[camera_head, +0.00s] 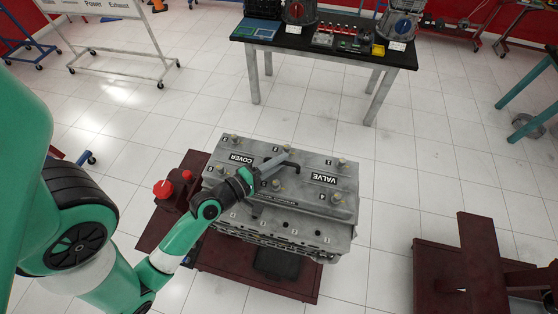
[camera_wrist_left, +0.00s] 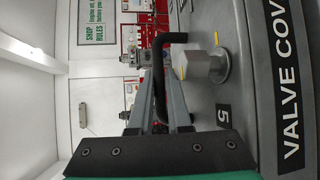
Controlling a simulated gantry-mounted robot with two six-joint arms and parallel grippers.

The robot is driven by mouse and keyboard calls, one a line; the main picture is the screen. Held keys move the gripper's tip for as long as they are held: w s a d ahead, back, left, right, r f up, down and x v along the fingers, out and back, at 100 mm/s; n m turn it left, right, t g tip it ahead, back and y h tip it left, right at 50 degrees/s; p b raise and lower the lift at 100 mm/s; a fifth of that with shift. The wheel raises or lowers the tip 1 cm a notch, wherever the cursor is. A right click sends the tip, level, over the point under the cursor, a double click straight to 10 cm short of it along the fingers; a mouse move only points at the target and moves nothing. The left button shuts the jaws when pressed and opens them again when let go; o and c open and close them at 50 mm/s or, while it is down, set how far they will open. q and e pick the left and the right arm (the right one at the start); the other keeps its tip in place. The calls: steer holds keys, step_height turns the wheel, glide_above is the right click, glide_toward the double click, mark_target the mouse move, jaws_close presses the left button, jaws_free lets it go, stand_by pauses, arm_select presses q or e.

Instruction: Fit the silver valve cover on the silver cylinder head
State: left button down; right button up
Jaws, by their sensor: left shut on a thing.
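The silver valve cover (camera_head: 317,196), labelled VALVE COVER and with several bolt knobs on top, is over the silver cylinder head (camera_head: 285,230) on a dark red stand. A strip of the head with numbers and holes shows along the near side. I cannot tell whether the cover is seated or slightly above. My left gripper (camera_head: 283,166) is shut on the black handle of the valve cover; in the left wrist view the fingers (camera_wrist_left: 163,95) close around the handle (camera_wrist_left: 160,65), beside a bolt knob and the label (camera_wrist_left: 290,100). My right gripper is not in view.
The dark red stand (camera_head: 215,262) carries the engine; a red knob (camera_head: 162,189) is at its left. A black table (camera_head: 330,45) with parts stands behind. Another dark red stand (camera_head: 440,262) is at the right. The floor between is clear.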

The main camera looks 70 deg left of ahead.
arm_select(q)
steer(key=shift+f+b, duration=0.3)
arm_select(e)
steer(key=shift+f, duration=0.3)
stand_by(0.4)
